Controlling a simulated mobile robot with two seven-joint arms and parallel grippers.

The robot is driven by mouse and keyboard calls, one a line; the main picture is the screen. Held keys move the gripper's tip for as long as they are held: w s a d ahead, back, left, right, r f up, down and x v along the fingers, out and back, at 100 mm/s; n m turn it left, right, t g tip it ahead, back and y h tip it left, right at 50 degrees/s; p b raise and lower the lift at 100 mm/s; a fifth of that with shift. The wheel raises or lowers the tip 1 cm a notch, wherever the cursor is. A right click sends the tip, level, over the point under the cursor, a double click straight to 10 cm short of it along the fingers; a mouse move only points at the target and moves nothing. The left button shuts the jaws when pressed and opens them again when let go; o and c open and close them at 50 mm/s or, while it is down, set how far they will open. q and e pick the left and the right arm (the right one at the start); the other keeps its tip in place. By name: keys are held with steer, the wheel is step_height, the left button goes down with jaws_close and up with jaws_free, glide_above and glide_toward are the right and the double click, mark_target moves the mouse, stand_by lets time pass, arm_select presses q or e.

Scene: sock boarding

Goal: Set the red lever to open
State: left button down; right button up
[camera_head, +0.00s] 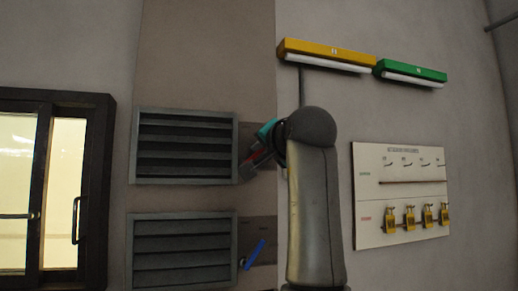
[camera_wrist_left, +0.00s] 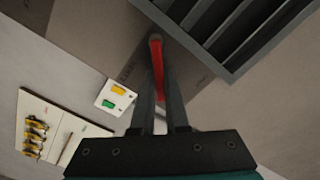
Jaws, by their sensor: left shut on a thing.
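The red lever (camera_wrist_left: 157,66) is on the wall beside the upper louvred vent. In the left wrist view it runs from a grey rounded end down between my fingers. My left gripper (camera_wrist_left: 162,100) is shut on it. In the head view the left gripper (camera_head: 257,156) is at the right edge of the upper vent, with a small red part of the lever (camera_head: 254,157) showing. The lever's mount and exact angle are mostly hidden there by the gripper. My right gripper is not in view.
The upper vent (camera_head: 186,114) and lower vent (camera_head: 184,218) have grey frames. A blue lever (camera_head: 255,254) slants beside the lower one. A white board (camera_head: 400,160) with several yellow padlocks hangs at right. Yellow (camera_head: 328,53) and green (camera_head: 412,72) lamps are above. A dark-framed window (camera_head: 100,190) is at left.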

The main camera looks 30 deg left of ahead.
arm_select(q)
steer(key=shift+w+d+f+m, duration=0.15)
steer(key=shift+f+m, duration=0.2)
steer(key=shift+m, duration=0.75)
steer(key=shift+w+d+f+m, duration=0.15)
steer(key=shift+f+m, duration=0.15)
steer(key=shift+m, duration=0.8)
steer(key=shift+f, duration=0.1)
steer(key=c, duration=0.9)
jaws_free()
steer(key=shift+d, duration=0.1)
steer(key=b+v, duration=0.5)
steer(key=v, duration=1)
steer(key=shift+s+b, duration=0.1)
steer(key=shift+b, duration=0.3)
